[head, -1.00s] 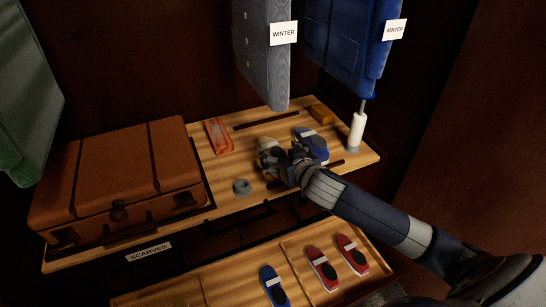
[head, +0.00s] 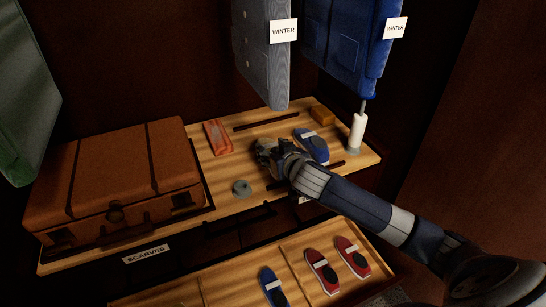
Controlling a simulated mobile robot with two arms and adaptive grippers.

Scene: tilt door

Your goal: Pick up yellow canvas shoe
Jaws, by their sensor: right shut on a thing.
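The yellow canvas shoe (head: 265,143) is on the upper wooden shelf, seen as a small pale patch at my right gripper. Most of it is hidden by the gripper, so I cannot tell whether it touches the shelf. My right gripper (head: 264,153) reaches in from the lower right and is shut on this shoe. My left gripper is not in view.
A blue shoe (head: 316,148) lies just right of the gripper on the shelf (head: 222,178). Coats hang above; a drawer below holds shoes.

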